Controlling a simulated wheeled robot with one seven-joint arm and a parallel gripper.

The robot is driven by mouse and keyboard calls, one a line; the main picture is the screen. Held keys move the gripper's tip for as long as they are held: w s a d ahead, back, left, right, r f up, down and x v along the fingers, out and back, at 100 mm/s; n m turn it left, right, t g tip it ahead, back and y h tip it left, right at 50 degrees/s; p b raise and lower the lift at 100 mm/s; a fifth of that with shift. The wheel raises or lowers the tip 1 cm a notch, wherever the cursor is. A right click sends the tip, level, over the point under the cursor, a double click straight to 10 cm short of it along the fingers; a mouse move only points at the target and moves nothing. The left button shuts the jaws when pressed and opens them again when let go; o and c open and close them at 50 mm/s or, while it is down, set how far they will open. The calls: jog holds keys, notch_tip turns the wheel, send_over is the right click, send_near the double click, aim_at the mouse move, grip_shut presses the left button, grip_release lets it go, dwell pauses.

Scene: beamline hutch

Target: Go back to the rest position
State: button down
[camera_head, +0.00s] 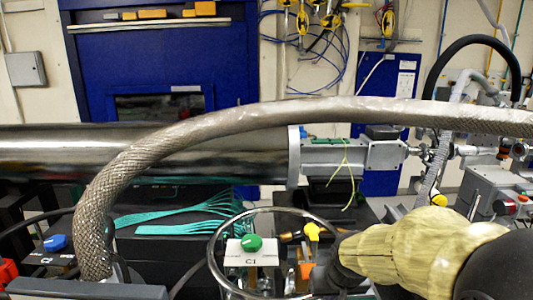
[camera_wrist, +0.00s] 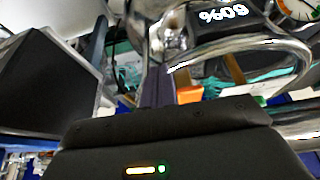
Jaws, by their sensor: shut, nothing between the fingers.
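My gripper (camera_wrist: 158,72) shows in the wrist view as two dark fingers held together above its black body, with nothing between them. In the head view my arm in its pale yellow cover comes in from the lower right, and its dark end is near the right side of a metal ring (camera_head: 213,262). A curved shiny metal bar (camera_wrist: 290,45) is close to the right of the fingers in the wrist view. I cannot tell whether the fingers touch anything.
A green knob (camera_head: 252,243) on a plate marked C1 and a blue knob (camera_head: 55,243) stand low in front. A braided hose (camera_head: 130,165) arches across the view before a large steel pipe (camera_head: 220,155). A yellow knob (camera_head: 312,231) is near my arm.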

jog(key=s+f+g, duration=0.2)
jog(key=s+f, duration=0.5)
jog(key=s, duration=0.2)
jog(key=shift+s, duration=0.15)
jog(key=shift+d, duration=0.1)
jog(key=shift+s, duration=0.1)
dwell(0.3)
